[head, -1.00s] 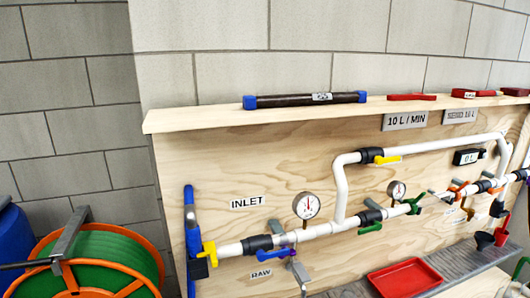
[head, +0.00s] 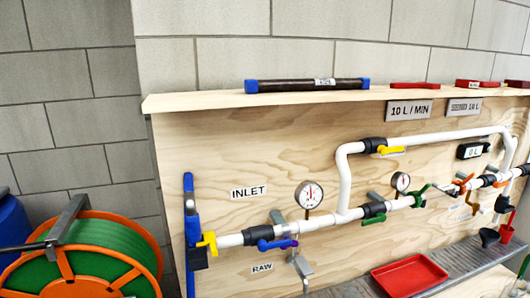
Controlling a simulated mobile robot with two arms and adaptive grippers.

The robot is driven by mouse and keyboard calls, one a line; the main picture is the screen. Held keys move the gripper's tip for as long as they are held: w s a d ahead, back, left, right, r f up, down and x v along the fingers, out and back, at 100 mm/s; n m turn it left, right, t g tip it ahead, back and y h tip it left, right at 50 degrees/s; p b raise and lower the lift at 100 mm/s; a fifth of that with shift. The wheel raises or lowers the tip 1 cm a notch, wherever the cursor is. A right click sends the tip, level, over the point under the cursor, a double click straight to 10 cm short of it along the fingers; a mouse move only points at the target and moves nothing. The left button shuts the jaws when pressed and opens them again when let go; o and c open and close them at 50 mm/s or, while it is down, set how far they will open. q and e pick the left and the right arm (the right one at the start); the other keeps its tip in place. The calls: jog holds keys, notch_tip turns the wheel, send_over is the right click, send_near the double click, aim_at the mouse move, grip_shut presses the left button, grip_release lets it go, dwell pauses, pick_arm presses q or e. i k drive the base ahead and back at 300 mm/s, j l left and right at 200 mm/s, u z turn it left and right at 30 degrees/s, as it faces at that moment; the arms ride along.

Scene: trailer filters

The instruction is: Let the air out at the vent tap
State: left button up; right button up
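A white pipe (head: 320,223) with several coloured taps runs along a plywood board. More green and orange handles (head: 463,183) follow to the right. A yellow handle (head: 390,150) is on the upper bypass pipe. I cannot tell which one is the vent tap; no readable label names it. Neither of my grippers shows.
A shelf (head: 200,102) above holds a dark blue-capped tube (head: 306,85) and red items. Two round gauges (head: 309,194) stand on the pipe. A red tray (head: 408,276) lies on the bench. An orange and green hose reel (head: 100,245) stands at left beside a blue container (head: 10,232).

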aim_at(483, 210)
jog(key=i+l, duration=0.15)
jog(key=l, duration=0.3)
jog(key=i+l+z, duration=0.1)
jog(key=l, duration=0.4)
jog(key=i+l, duration=0.2)
jog(key=l, duration=0.25)
jog(key=i+l+z, duration=0.1)
jog(key=l, duration=0.35)
jog(key=i+l, duration=0.25)
jog(key=l, duration=0.2)
jog(key=i+l+z, duration=0.1)
jog(key=l, duration=0.35)
jog(key=i+l, duration=0.3)
jog(key=l, duration=0.15)
jog(key=i+l+z, duration=0.1)
jog(key=l, duration=0.35)
jog(key=i+j+u, duration=0.1)
jog(key=i+u, duration=0.15)
